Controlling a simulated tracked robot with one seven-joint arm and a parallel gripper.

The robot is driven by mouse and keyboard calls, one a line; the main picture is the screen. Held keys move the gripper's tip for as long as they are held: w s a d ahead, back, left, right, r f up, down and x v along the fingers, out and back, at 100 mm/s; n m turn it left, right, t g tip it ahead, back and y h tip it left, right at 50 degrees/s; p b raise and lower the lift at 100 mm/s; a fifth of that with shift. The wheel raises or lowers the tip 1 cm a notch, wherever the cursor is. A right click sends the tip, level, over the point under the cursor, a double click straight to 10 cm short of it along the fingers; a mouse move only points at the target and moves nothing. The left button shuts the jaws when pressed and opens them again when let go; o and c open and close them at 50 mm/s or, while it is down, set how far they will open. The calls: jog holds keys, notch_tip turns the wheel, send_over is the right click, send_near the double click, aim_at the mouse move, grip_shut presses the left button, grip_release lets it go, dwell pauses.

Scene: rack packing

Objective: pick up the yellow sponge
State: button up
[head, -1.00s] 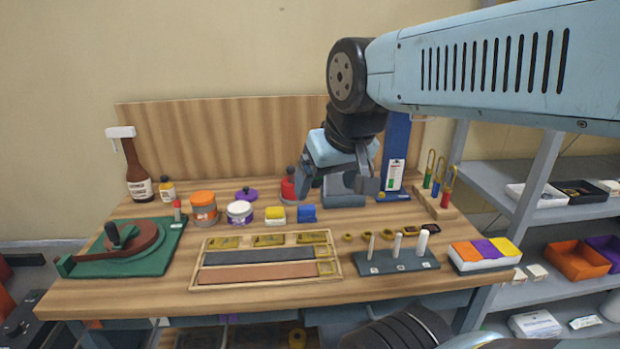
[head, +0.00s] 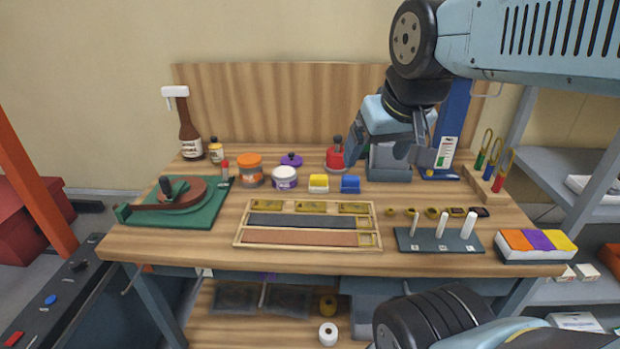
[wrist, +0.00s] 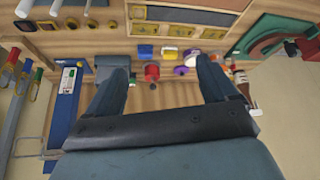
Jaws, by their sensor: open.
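The yellow sponge (head: 318,183) is a small yellow block with a pale lower part, on the bench right of the white jar with a purple label (head: 285,178). A similar blue block (head: 350,184) sits just to its right. In the wrist view the yellow sponge (wrist: 169,51) shows beyond and between the fingers, apart from them. My gripper (head: 398,150) is above the back of the bench, to the right of the sponge. In the wrist view my gripper (wrist: 160,78) has its fingers wide apart with nothing held.
A red container (head: 335,158) stands behind the sponge and an orange-lidded jar (head: 250,170) stands to the left. A framed wooden tray (head: 240,235) lies in front. A peg block (head: 438,240) and a blue stand (head: 452,125) are to the right.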

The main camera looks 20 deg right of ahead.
jog(key=shift+o, duration=0.5)
jog(key=m+g, duration=0.4)
jog(key=g, duration=0.2)
send_over(319, 176)
notch_tip(319, 176, down, 11)
jog(key=f, duration=0.8)
jog(key=shift+a, duration=0.4)
jog(key=f, duration=0.4)
jog(key=shift+s+d, duration=0.1)
jog(key=shift+d, duration=0.3)
jog(key=shift+f, duration=0.7)
